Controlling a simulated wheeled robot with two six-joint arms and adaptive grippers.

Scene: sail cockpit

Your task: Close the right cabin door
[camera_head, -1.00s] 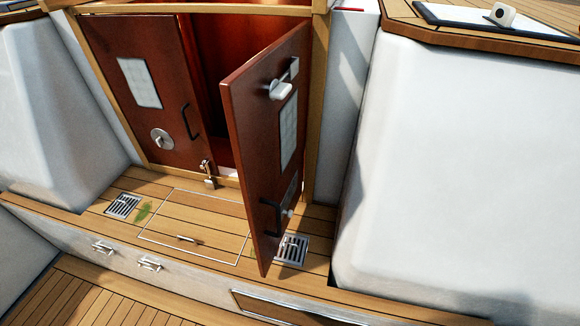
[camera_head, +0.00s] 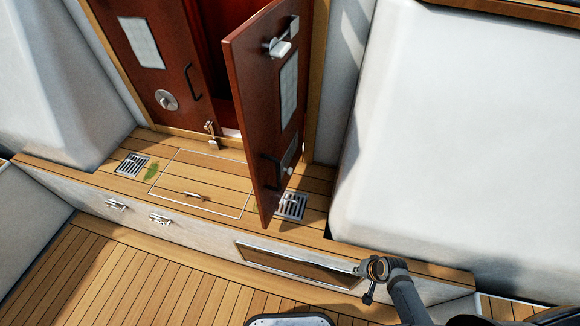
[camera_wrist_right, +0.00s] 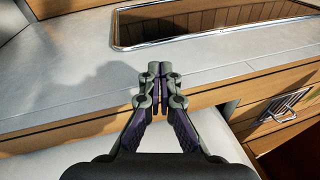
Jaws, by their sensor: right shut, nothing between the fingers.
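The right cabin door (camera_head: 268,110) is a dark red-brown panel standing ajar, swung out over the teak step from its hinge side on the right. Its outer face carries a white latch near the top, a pale panel, a dark handle and a round knob. The left cabin door (camera_head: 150,60) sits in the frame, and a dark gap shows between the two. My right gripper (camera_head: 372,270) is low at the right, in front of the step and apart from the door. In the right wrist view my right gripper (camera_wrist_right: 160,72) is shut and empty. My left gripper is out of view.
A deck drain (camera_head: 291,206) lies beside the door's lower edge. A metal-framed panel (camera_head: 295,265) is set in the step's front, close to my right gripper. A large white coaming (camera_head: 450,130) stands at the right. The plank floor (camera_head: 120,275) at lower left is clear.

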